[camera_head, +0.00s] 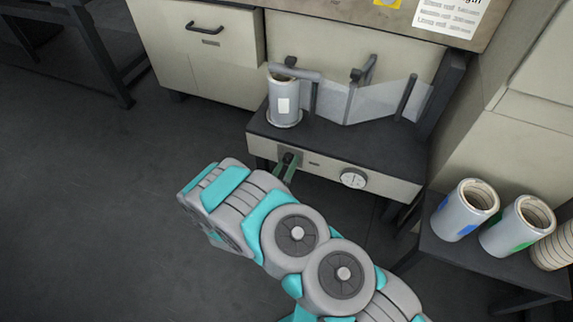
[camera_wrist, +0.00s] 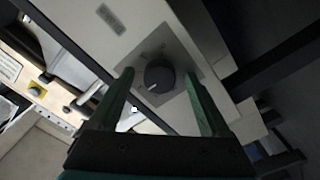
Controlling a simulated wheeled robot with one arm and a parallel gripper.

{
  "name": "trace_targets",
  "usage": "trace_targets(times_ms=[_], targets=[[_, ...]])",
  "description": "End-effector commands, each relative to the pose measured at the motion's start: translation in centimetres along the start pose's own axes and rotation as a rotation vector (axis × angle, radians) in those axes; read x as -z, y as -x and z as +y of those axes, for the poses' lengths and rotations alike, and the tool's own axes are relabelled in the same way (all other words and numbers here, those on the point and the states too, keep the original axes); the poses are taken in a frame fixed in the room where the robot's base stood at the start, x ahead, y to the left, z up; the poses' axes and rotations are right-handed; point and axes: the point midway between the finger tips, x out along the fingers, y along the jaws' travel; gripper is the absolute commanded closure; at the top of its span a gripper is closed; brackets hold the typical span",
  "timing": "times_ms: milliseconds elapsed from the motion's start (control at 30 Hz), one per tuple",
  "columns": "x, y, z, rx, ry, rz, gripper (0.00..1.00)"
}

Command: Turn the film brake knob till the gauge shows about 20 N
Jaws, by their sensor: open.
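The film brake knob (camera_wrist: 159,76) is round and dark with a white pointer mark. It sits on a grey square plate on the front panel. My gripper (camera_wrist: 164,84) is open in the wrist view, with one green finger on each side of the knob; I cannot tell whether they touch it. In the head view the knob (camera_head: 289,158) is partly hidden by my gripper (camera_head: 285,171), which is at the panel's left part. The gauge (camera_head: 353,179) is a round white dial to the right on the same panel; its reading is too small to tell.
A film roll (camera_head: 284,101) stands on the dark unit top, with clear film (camera_head: 372,101) running right past posts. Spare rolls (camera_head: 465,210) stand on a dark side table (camera_head: 470,262) at the right. Dark floor (camera_head: 80,200) is free at the left.

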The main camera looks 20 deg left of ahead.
Motion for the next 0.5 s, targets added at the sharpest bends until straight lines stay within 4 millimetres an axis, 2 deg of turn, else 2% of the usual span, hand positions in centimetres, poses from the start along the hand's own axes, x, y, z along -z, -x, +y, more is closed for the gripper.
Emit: trace_targets(times_ms=[267, 500], targets=[[0.1, 0.5, -0.1, 0.002, 0.001, 0.001, 0.19], [0.1, 3.4, -0.1, 0.003, 0.002, 0.002, 0.19]])
